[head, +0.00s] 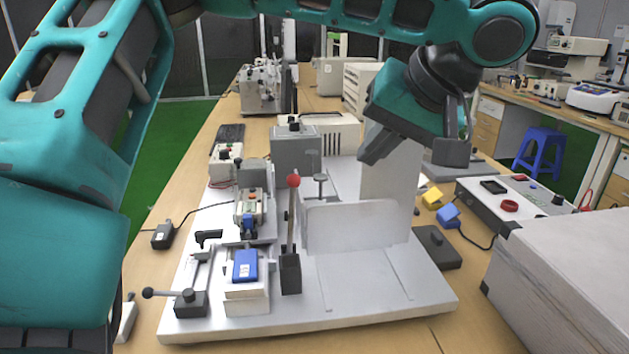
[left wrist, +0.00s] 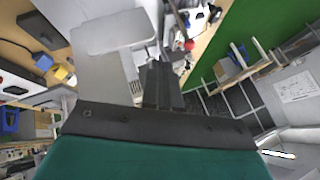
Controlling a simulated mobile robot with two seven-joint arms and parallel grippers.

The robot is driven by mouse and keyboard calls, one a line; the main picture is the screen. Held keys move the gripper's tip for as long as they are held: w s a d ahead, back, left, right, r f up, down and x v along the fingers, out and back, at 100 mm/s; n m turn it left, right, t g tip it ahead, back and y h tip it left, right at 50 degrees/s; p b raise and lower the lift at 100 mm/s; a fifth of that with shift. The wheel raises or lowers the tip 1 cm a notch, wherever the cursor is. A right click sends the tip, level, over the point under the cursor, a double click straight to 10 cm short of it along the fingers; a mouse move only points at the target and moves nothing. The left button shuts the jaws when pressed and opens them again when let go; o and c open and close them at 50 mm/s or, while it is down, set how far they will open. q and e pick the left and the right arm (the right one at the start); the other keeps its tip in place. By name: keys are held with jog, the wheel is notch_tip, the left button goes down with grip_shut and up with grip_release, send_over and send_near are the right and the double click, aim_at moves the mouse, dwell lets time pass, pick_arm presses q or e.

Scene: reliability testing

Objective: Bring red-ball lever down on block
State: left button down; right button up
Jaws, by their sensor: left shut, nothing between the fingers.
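The lever with the red ball (head: 293,181) stands upright on the grey test board, its dark rod rising from a black base (head: 290,274). The red ball also shows in the left wrist view (left wrist: 189,45). A blue block (head: 246,265) with a white label sits on a white fixture, left of the lever's base. My left gripper (head: 377,148) is in the air to the right of the lever and higher in the picture. Its fingers are together and empty in the left wrist view (left wrist: 160,85), apart from the red ball. My right gripper is not in view.
The board (head: 380,305) carries an upright grey plate (head: 350,226), a black-knobbed lever (head: 149,293) and another fixture. Yellow (head: 432,198) and blue (head: 449,215) pieces lie to the right. A large grey box (head: 575,260) stands at the right front.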

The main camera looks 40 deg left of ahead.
pick_arm(q)
jog(key=s+a+f, duration=0.1)
jog(key=a+f, duration=0.6)
jog(key=a, duration=0.2)
jog(key=shift+a+f+b, duration=0.15)
jog(key=shift+a+b, duration=0.2)
jog(key=shift+b, duration=0.05)
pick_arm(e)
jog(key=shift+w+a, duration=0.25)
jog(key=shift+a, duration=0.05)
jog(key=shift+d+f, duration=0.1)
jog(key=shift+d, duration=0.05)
pick_arm(q)
jog(key=shift+a, duration=0.1)
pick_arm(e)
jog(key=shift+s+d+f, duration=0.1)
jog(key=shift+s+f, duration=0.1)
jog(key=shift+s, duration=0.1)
